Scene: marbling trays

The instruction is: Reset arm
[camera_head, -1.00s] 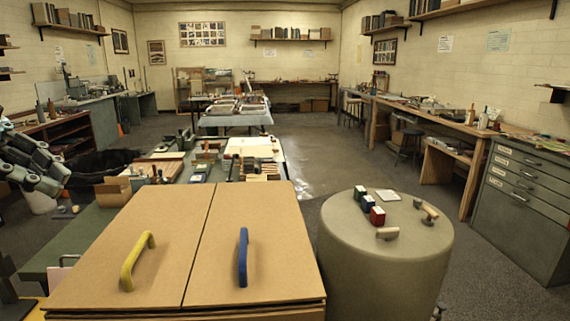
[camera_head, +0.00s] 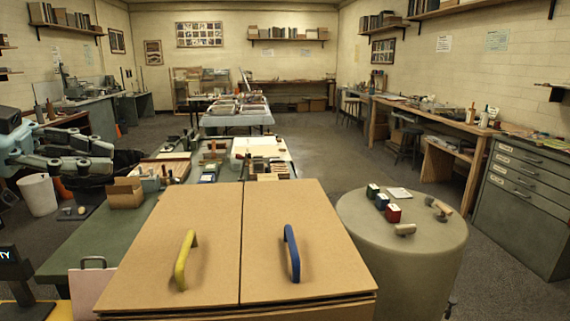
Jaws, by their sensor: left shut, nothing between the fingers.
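My left gripper (camera_head: 108,155) is at the left side of the head view, its arm coming in from the left edge. It is grey-green with dark joints, and its fingers point right. It is shut and empty, held in the air above the floor, left of a small cardboard box (camera_head: 125,193) and the green table (camera_head: 80,240). My right gripper is not in view.
A large cardboard box top with a yellow handle (camera_head: 185,260) and a blue handle (camera_head: 292,253) fills the front. A round grey drum (camera_head: 420,255) bearing small coloured blocks stands right of it. A white bin (camera_head: 38,195) stands below my left arm.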

